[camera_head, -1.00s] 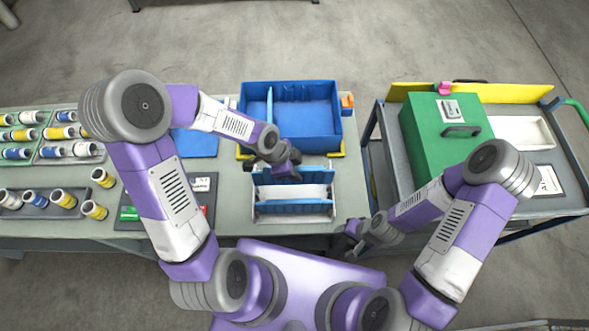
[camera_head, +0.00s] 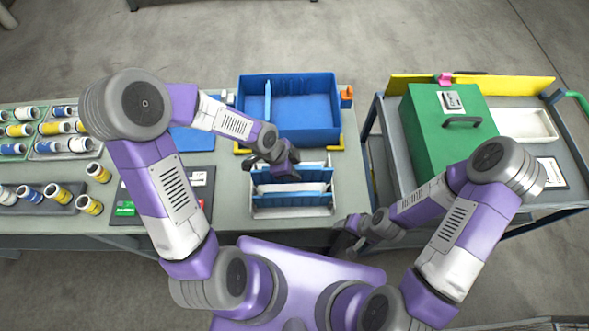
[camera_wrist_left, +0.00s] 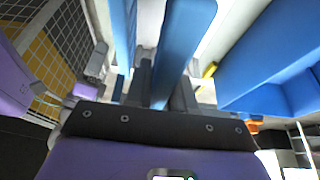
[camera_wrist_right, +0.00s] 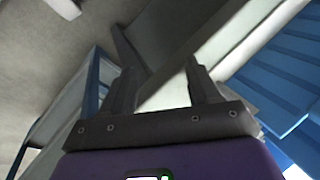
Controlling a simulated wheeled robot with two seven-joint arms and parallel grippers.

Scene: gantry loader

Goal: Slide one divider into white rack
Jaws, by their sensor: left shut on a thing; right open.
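The white rack (camera_head: 292,211) stands on the table in front of the blue bin, with long blue dividers across it. My left gripper (camera_head: 284,163) is above the rack's back part. In the left wrist view the jaws (camera_wrist_left: 160,85) are shut on a blue divider (camera_wrist_left: 185,35). In the head view the blue panel (camera_head: 300,175) under these fingers seems to be this divider; whether it sits in a slot is unclear. Another blue panel (camera_wrist_left: 122,30) stands beside it. My right gripper (camera_head: 347,235) is open and empty, low at the table's front edge, right of the rack.
The blue bin (camera_head: 337,110) stands behind the rack between yellow corner marks (camera_head: 338,146). Trays of capped cylinders (camera_head: 40,208) are at left. A cart with a green box (camera_head: 425,125) and a white tray (camera_head: 553,125) stands at right, across a gap.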

